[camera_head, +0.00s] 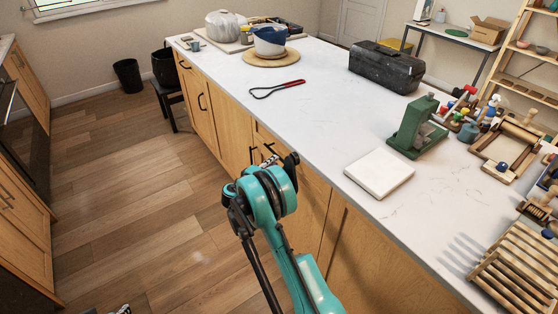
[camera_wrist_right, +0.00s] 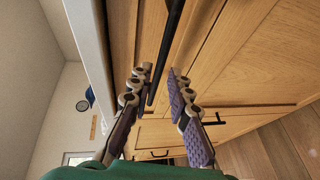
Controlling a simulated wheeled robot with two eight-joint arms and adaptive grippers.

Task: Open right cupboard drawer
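The right cupboard drawer (camera_head: 313,185) is a wooden front just under the white countertop, partly hidden behind my right arm; it looks flush with the cupboard. My right gripper (camera_head: 272,160) is at this front, beside its dark bar handle. In the right wrist view the gripper (camera_wrist_right: 158,76) is open, with one purple-padded finger on each side of the long dark handle (camera_wrist_right: 169,50). I cannot tell whether a finger touches the handle. A small dark and metallic part at the bottom edge of the head view may be my left gripper (camera_head: 121,309); its fingers are not clear.
The countertop (camera_head: 330,110) holds a white slab (camera_head: 379,173), a green press (camera_head: 416,128), a black toolbox (camera_head: 386,67) and a red-handled loop tool (camera_head: 277,88). Other cupboard doors (camera_head: 197,100) have dark handles. The wooden floor (camera_head: 140,200) left of the cupboard is clear.

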